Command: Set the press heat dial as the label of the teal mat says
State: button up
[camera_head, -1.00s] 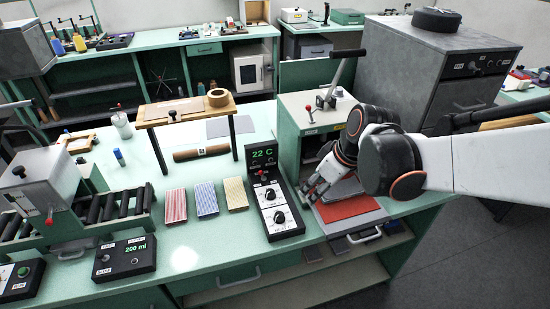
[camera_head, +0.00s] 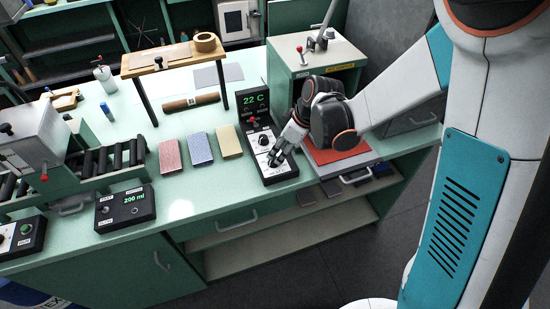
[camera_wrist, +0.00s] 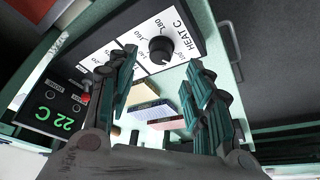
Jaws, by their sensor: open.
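The black control box (camera_head: 277,177) stands near the front edge of the bench, with a green "22 C" display (camera_head: 254,99). The heat dial (camera_wrist: 161,49) is a black knob on a white "HEAT C" face with numbers around it, at top centre in the wrist view. Another knob (camera_head: 263,140) sits nearer the display. My gripper (camera_head: 276,150) is over the box's front end. In the wrist view my gripper (camera_wrist: 163,80) is open, its two fingers apart below the heat dial, with nothing between them. I cannot make out a teal mat or its label.
The press (camera_head: 318,59) with a red mat (camera_head: 336,150) stands right of the box. Red, blue and yellow pads (camera_head: 200,149) lie to its left. A "200 ml" box (camera_head: 126,208) and a roller unit (camera_head: 105,160) are farther left.

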aim_at(274, 159)
jog(key=shift+b+x, duration=0.5)
jog(key=shift+x, duration=2.25)
jog(key=shift+c, duration=0.5)
jog(key=c, duration=0.9)
